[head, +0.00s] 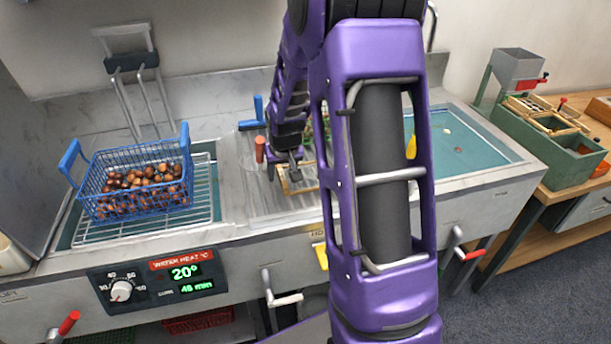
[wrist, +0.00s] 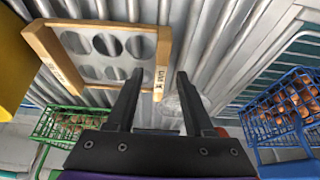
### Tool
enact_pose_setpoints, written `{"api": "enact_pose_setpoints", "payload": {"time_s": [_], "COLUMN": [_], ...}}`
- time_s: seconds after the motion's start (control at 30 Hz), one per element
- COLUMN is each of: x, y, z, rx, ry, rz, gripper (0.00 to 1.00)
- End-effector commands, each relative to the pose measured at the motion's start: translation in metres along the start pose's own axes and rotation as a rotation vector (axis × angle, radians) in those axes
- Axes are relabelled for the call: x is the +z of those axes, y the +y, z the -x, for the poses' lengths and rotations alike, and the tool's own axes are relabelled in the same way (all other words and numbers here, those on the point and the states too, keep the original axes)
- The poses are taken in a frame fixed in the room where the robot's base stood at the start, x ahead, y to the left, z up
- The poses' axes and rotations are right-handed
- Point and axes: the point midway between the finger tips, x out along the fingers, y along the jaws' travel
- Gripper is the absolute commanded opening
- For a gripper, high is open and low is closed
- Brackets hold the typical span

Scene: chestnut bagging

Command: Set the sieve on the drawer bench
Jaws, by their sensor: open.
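The sieve, a light wooden frame around a grey plate with round holes (wrist: 50,61), lies on the ribbed metal drainboard in the wrist view. In the head view its wooden edge (head: 303,189) shows beside my arm, mostly hidden. My gripper (wrist: 158,76) is open and empty. Its fingertips appear on either side of the sieve's right bar; I cannot tell how far above it they are. In the head view my gripper (head: 290,168) points down over the drainboard. The drawer bench (head: 568,238), with a wooden top and a drawer front, stands at the far right.
A blue wire basket of chestnuts (head: 137,205) stands on a rack at the left. A green basket (wrist: 70,125) shows in the wrist view. A green machine with a hopper (head: 547,145) and trays occupies the bench top. A water basin (head: 462,143) lies between.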

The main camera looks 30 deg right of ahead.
Motion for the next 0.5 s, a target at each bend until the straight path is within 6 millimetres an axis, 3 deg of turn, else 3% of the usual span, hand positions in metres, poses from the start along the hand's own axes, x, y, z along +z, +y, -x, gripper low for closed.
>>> {"api": "enact_pose_setpoints", "payload": {"time_s": [0.47, 0.5], "x": [0.0022, 0.0018], "y": [0.0, 0.0001], "z": [-0.0045, -0.0037], "rx": [0.0, 0.0], "ry": [0.0, 0.0], "rz": [0.0, 0.0], "gripper": [0.53, 0.45]}}
